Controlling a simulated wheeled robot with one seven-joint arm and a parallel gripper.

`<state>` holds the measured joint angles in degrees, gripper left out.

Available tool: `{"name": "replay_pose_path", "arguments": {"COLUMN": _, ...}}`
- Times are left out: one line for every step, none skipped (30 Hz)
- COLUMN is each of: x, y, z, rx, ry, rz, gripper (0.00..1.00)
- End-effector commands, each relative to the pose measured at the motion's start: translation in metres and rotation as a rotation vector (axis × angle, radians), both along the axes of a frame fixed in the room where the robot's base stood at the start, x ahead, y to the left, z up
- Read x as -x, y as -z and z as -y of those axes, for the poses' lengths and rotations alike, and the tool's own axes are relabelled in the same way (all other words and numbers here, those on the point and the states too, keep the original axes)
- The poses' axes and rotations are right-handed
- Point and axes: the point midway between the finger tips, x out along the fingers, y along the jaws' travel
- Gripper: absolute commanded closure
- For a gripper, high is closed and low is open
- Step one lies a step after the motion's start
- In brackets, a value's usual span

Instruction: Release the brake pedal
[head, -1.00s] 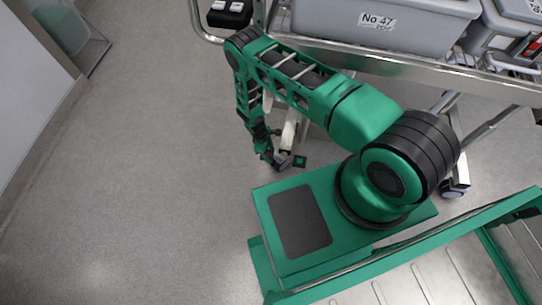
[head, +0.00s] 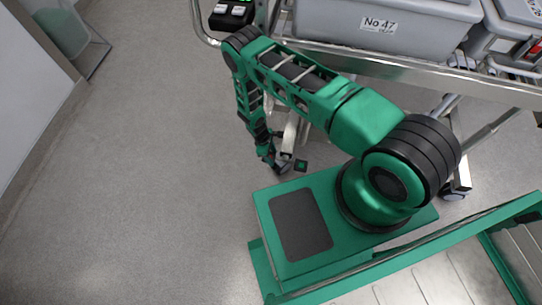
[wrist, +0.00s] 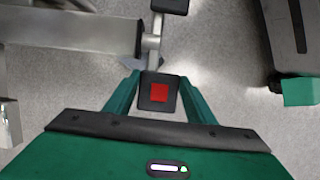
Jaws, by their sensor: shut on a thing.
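The red-marked pedal (wrist: 158,92), a small black pad with a red square, sits between the two green fingers of my gripper (wrist: 158,100) in the wrist view. My gripper is shut on this pedal, low beside the cart. A second pedal (head: 301,166), black with a green square, stands just right of my gripper (head: 281,165) in the head view. A black pad (wrist: 174,5) on the same linkage shows at the top of the wrist view. In the head view the gripped pedal is mostly hidden by my gripper.
A metal cart (head: 440,80) carries a grey bin (head: 385,22) labelled No 47. A black box with lit buttons (head: 231,12) is on its left end. A caster (head: 455,190) stands below. Grey floor (head: 130,180) to the left is clear, up to a pale wall.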

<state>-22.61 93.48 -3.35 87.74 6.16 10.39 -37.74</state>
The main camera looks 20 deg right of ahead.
Motion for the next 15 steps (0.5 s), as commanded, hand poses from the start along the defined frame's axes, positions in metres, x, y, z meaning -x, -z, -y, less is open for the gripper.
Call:
{"name": "replay_pose_path", "arguments": {"x": -0.0057, "y": -0.0019, "z": 0.0053, "rx": 0.010, "ry": 0.003, "rz": 0.009, "gripper": 0.90}}
{"name": "replay_pose_path", "arguments": {"x": -0.0057, "y": -0.0020, "z": 0.0053, "rx": 0.011, "ry": 0.002, "rz": 0.010, "gripper": 0.90}}
{"name": "replay_pose_path", "arguments": {"x": -0.0058, "y": -0.0020, "z": 0.0053, "rx": 0.010, "ry": 0.002, "rz": 0.011, "gripper": 0.90}}
{"name": "replay_pose_path", "arguments": {"x": -0.0059, "y": -0.0020, "z": 0.0052, "rx": 0.010, "ry": 0.002, "rz": 0.011, "gripper": 0.90}}
{"name": "replay_pose_path", "arguments": {"x": -0.0060, "y": -0.0020, "z": 0.0052, "rx": 0.010, "ry": 0.002, "rz": 0.011, "gripper": 0.90}}
{"name": "replay_pose_path", "arguments": {"x": -0.0061, "y": -0.0020, "z": 0.0052, "rx": 0.010, "ry": 0.002, "rz": 0.011, "gripper": 0.90}}
{"name": "replay_pose_path", "arguments": {"x": -0.0062, "y": -0.0020, "z": 0.0051, "rx": 0.010, "ry": 0.002, "rz": 0.011, "gripper": 0.90}}
{"name": "replay_pose_path", "arguments": {"x": -0.0063, "y": -0.0021, "z": 0.0051, "rx": 0.010, "ry": 0.002, "rz": 0.011, "gripper": 0.45}}
{"name": "replay_pose_path", "arguments": {"x": -0.0061, "y": -0.0020, "z": 0.0046, "rx": 0.009, "ry": 0.001, "rz": 0.011, "gripper": 0.36}}
{"name": "replay_pose_path", "arguments": {"x": -0.0058, "y": -0.0018, "z": 0.0042, "rx": 0.008, "ry": 0.002, "rz": 0.010, "gripper": 0.31}}
{"name": "replay_pose_path", "arguments": {"x": -0.0053, "y": -0.0017, "z": 0.0038, "rx": 0.007, "ry": 0.001, "rz": 0.010, "gripper": 0.31}}
{"name": "replay_pose_path", "arguments": {"x": -0.0047, "y": -0.0014, "z": 0.0032, "rx": 0.006, "ry": 0.001, "rz": 0.009, "gripper": 0.31}}
{"name": "replay_pose_path", "arguments": {"x": -0.0043, "y": -0.0013, "z": 0.0029, "rx": 0.006, "ry": 0.001, "rz": 0.008, "gripper": 0.31}}
{"name": "replay_pose_path", "arguments": {"x": -0.0040, "y": -0.0012, "z": 0.0027, "rx": 0.005, "ry": 0.001, "rz": 0.007, "gripper": 0.31}}
{"name": "replay_pose_path", "arguments": {"x": -0.0036, "y": -0.0011, "z": 0.0024, "rx": 0.005, "ry": 0.001, "rz": 0.006, "gripper": 0.31}}
